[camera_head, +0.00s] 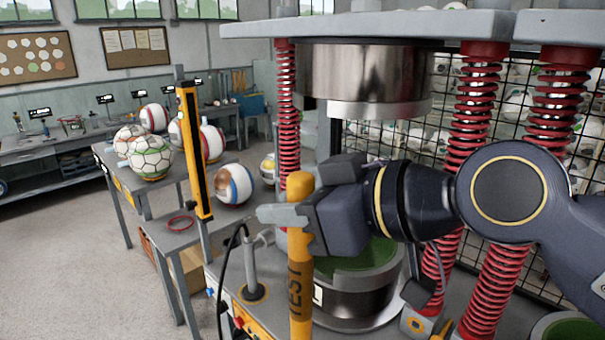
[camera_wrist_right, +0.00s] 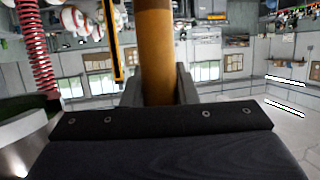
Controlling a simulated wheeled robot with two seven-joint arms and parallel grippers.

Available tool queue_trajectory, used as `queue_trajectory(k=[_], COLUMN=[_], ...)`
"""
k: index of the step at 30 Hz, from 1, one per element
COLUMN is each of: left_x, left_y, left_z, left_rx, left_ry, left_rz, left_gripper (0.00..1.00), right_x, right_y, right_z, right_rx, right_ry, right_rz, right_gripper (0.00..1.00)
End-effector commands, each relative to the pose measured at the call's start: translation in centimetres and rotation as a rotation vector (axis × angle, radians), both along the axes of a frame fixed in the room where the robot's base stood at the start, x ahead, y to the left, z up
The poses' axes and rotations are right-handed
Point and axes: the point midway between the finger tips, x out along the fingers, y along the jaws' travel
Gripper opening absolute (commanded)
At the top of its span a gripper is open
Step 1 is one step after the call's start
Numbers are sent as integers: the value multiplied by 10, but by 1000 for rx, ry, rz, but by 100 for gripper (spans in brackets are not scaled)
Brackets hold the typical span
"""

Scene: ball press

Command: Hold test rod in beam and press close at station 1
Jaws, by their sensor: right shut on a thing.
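My right gripper (camera_head: 288,214) is shut on the orange test rod (camera_head: 300,265), which stands upright with "TEST" on its dark lower band. In the right wrist view the rod (camera_wrist_right: 155,55) runs between the two fingers of the gripper (camera_wrist_right: 158,85). The gripper is in front of the press, whose metal upper die (camera_head: 360,75) hangs above a green-lined lower die (camera_head: 355,265). A gap separates the dies. A yellow and black light-beam post (camera_head: 194,150) stands upright left of the rod, apart from it in the head view. My left gripper is not in view.
Red coil springs (camera_head: 287,115) surround the press columns. A grey lever or nozzle (camera_head: 250,265) with a black cable stands left of the rod. Balls (camera_head: 150,155) rest on a side table at left; another ball (camera_head: 234,184) lies nearer the press. Open floor (camera_head: 60,255) is at left.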

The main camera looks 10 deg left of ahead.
Motion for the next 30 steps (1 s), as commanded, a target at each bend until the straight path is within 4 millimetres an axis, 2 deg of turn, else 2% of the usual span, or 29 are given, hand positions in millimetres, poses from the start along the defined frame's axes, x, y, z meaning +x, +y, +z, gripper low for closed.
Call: queue_trajectory(k=[7, 21, 30], left_x=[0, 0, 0], left_y=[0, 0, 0], left_z=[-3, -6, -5], left_rx=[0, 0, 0], left_ry=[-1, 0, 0], left_rz=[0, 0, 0], left_gripper=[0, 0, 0], right_x=[11, 65, 80], right_y=[-8, -47, -58], right_z=[0, 0, 0], right_rx=[2, 2, 1], right_ry=[0, 0, -2], right_rz=[-1, -3, -1], right_gripper=[0, 0, 0])
